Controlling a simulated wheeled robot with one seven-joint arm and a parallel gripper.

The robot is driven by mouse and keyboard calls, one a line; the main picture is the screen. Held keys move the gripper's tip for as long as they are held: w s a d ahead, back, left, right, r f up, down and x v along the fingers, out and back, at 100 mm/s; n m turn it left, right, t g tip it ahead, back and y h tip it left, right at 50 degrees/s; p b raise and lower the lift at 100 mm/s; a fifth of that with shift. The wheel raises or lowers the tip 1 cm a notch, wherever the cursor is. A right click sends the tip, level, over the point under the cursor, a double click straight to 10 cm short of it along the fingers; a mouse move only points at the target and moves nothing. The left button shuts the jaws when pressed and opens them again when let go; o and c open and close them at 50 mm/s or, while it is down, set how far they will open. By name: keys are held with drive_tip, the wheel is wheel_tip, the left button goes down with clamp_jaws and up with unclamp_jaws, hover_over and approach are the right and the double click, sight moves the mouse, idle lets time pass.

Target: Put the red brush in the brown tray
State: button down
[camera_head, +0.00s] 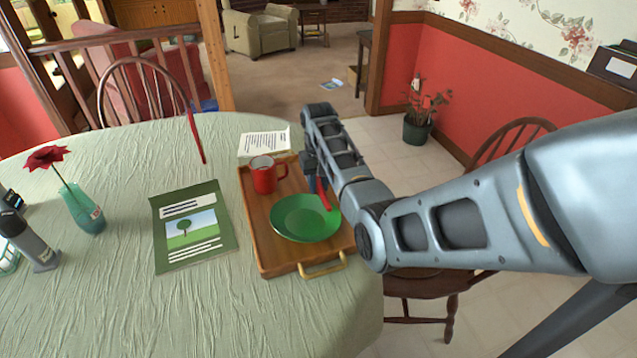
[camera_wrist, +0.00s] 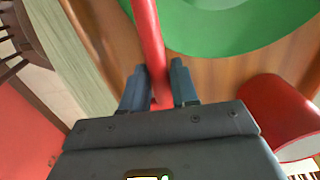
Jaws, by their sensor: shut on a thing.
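The red brush (camera_wrist: 148,45) is between the two fingers of my gripper (camera_wrist: 159,85) in the wrist view, and the gripper is shut on it. In the head view the red brush (camera_head: 322,194) shows as a short red piece over the right rim of the green plate. My gripper (camera_head: 313,182) is partly hidden there by my arm. The brown tray (camera_head: 265,238) lies on the table, and the gripper is over its right side. I cannot tell whether the brush touches the plate or tray. The tray's right edge is partly hidden by my arm.
A green plate (camera_head: 290,222) and a red mug (camera_head: 264,177) stand in the tray. A green booklet (camera_head: 190,250) lies left of it, a printed sheet (camera_head: 262,143) behind it. A thin red thing (camera_head: 196,140) is farther back. A vase (camera_head: 82,211) stands left.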

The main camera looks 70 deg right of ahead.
sight(318, 182)
drive_tip(key=c, duration=0.9)
unclamp_jaws()
drive_tip(key=shift+o, duration=0.2)
wheel_tip(318, 182, up, 12)
